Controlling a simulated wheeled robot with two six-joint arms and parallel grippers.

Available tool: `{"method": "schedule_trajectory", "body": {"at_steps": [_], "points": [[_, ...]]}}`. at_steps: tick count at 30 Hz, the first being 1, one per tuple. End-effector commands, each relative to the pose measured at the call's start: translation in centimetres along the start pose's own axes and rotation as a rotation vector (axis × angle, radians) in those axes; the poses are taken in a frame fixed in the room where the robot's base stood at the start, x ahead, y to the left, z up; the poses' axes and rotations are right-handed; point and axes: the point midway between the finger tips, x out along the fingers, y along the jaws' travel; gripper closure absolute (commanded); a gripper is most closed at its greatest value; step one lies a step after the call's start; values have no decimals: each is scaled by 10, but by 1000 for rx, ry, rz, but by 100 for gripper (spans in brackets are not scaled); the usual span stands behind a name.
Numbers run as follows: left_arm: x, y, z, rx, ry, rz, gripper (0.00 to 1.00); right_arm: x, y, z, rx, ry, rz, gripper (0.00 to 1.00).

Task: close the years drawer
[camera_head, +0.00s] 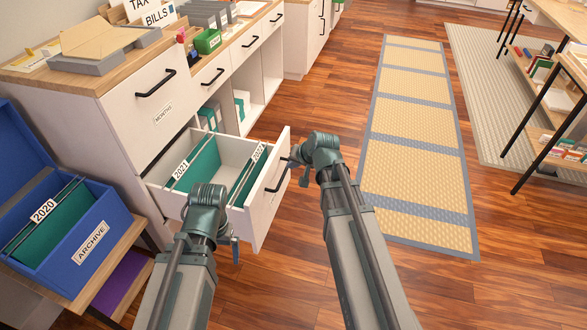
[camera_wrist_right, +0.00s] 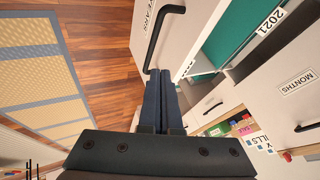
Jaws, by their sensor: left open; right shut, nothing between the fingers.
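The years drawer (camera_head: 268,213) stands pulled out of the white cabinet, with green folders labelled 2021 (camera_head: 190,170) and 2022 (camera_head: 247,175) inside. Its black handle (camera_head: 278,177) is on the front panel; the right wrist view shows the drawer front (camera_wrist_right: 186,40) with part of the YEARS label and the handle (camera_wrist_right: 156,35). My right gripper (camera_head: 291,160) is shut and empty beside the drawer front near the handle; its fingers (camera_wrist_right: 160,76) point at the front panel. Whether they touch it I cannot tell. My left gripper (camera_head: 235,248) is open near the drawer's lower front corner, its fingers partly hidden.
A shut MONTHS drawer (camera_head: 148,95) is above. A blue ARCHIVE box (camera_head: 80,255) with a 2020 folder stands on a low wooden stand (camera_head: 118,265) at left. Open shelves (camera_head: 240,100) lie beyond the drawer. A woven mat (camera_head: 415,150) covers clear floor at right.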

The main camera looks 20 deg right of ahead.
Motion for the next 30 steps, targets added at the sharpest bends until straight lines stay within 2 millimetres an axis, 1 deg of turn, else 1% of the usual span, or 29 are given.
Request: {"method": "schedule_trajectory", "body": {"at_steps": [1, 9, 10, 12, 18, 23, 30], "points": [[15, 1, -1, 0, 0, 0, 0, 17, 2, 1, -2, 0, 0, 100], [49, 5, -3, 0, 0, 0, 0, 60, 2, 1, -1, -1, 0, 100], [43, 4, -3, 0, 0, 0, 0, 58, -6, 0, -3, -2, -1, 100], [41, 4, -2, 0, 0, 0, 0, 61, -17, -1, -3, -2, -1, 100], [40, 4, -2, 0, 0, 0, 0, 68, -32, 0, -2, -2, 0, 100], [40, 4, -2, 0, 0, 0, 0, 70, -36, 0, -1, -1, 0, 100], [40, 4, -2, 0, 0, 0, 0, 70, -36, 0, -1, -1, 0, 100]]}}
